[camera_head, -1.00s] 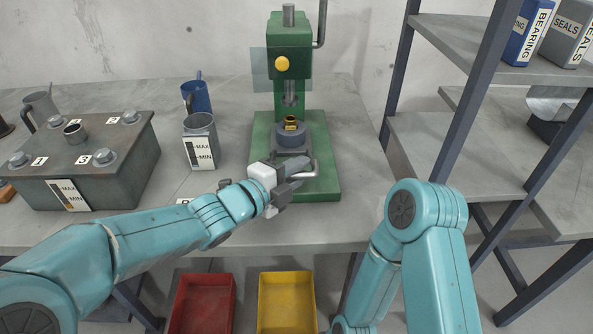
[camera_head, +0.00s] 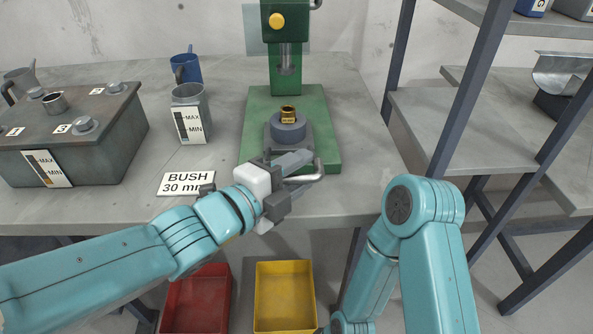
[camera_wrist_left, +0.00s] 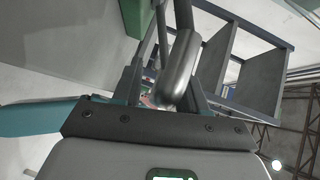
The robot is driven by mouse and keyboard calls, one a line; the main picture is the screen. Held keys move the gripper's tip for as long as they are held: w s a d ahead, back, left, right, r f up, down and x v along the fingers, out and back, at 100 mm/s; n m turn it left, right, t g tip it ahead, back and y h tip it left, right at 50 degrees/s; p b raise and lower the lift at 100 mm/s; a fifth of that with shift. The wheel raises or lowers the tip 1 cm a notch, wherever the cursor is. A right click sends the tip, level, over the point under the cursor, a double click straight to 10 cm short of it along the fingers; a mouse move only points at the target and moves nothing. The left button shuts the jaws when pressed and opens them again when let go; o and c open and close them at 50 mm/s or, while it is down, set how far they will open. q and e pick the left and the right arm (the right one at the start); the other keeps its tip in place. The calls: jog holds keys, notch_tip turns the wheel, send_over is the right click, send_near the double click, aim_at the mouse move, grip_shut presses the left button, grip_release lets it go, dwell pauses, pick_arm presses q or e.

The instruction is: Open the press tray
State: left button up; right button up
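The press tray (camera_head: 272,141) slides on the green base of the press and carries a grey round fixture (camera_head: 288,133) with a brass bush (camera_head: 288,114) on top. The bush stands in front of the ram, not under it. A bent metal handle (camera_head: 320,172) is at the tray's front. My left gripper (camera_head: 297,170) is at this handle, its fingers on either side of the bar. The left wrist view shows the metal bar (camera_wrist_left: 181,68) close between the fingers; finger contact is partly hidden. My right gripper is out of view; only its arm shows.
The green press (camera_head: 283,60) stands at the back of the bench. A label plate reading BUSH 30 mm (camera_head: 186,183) lies left of my gripper. A grey battery-like box (camera_head: 75,140) and a grey cup (camera_head: 188,118) stand left. Red (camera_head: 198,300) and yellow (camera_head: 285,295) bins are below.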

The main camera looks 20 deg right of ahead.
pick_arm(q)
jog(key=p+v, duration=0.3)
jog(key=v, duration=1.3)
jog(key=shift+s, duration=0.15)
jog(key=shift+a, duration=0.15)
